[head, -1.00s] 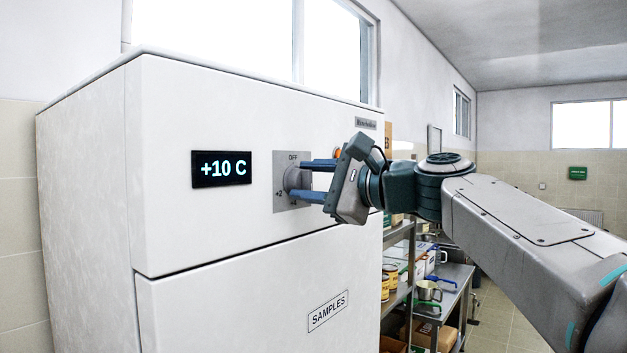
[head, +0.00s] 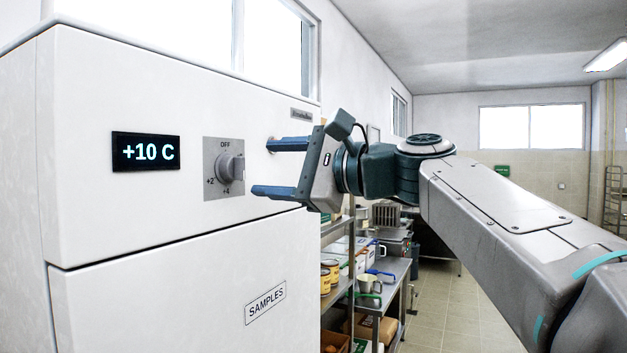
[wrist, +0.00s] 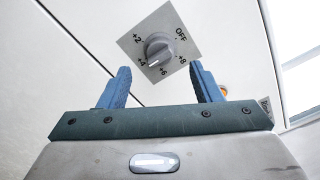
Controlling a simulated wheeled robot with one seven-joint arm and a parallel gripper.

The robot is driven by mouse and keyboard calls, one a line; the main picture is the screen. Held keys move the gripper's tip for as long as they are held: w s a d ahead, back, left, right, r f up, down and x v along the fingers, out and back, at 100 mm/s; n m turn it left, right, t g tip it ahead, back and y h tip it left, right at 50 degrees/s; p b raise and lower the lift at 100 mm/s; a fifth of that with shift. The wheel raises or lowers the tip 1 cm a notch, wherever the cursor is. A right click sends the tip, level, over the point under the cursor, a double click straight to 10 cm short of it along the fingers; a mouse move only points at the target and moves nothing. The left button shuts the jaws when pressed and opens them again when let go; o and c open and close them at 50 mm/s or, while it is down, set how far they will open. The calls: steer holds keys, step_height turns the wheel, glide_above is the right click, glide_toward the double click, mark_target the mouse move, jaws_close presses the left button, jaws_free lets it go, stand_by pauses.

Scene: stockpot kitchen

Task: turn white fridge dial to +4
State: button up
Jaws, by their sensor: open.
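The white fridge (head: 150,75) fills the left of the head view. Its grey dial (head: 231,167) sits on a square plate (head: 210,188) marked OFF, +2 and +4 in that view. In the wrist view the dial (wrist: 157,49) also shows +6 and +8, and the light mark on its knob points toward the lower left, near +4. The black display (head: 146,151) reads +10 C. My gripper (head: 270,168) is open and empty, to the right of the dial and apart from it. In the wrist view its fingers (wrist: 160,85) lie below the dial with nothing between them.
A SAMPLES label (head: 265,302) is on the fridge's lower door. Right of the fridge stand metal shelves (head: 338,285) with cans and pots. The floor (head: 465,310) further right is open.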

steer(key=b+v, duration=0.1)
steer(key=v, duration=0.6)
steer(key=shift+s+d, duration=0.1)
steer(key=shift+d, duration=0.05)
step_height(320, 180, down, 16)
steer(key=d+h, duration=0.3)
steer(key=h, duration=0.3)
steer(key=s+d+f+n+g+h, duration=0.1)
steer(key=s+d+f+n+h, duration=0.2)
steer(key=f, duration=0.7)
steer(key=s+d+f+n+g+h, duration=0.1)
steer(key=s+d+f+n+h, duration=0.3)
steer(key=f, duration=0.7)
steer(key=s+d+f+n+g+h, duration=0.1)
steer(key=s+d+f+n+h, duration=0.2)
steer(key=s+d+f, duration=0.4)
step_height(320, 180, down, 4)
steer(key=shift+d+f+n+g+h, duration=0.2)
steer(key=shift+n+g+h, duration=0.1)
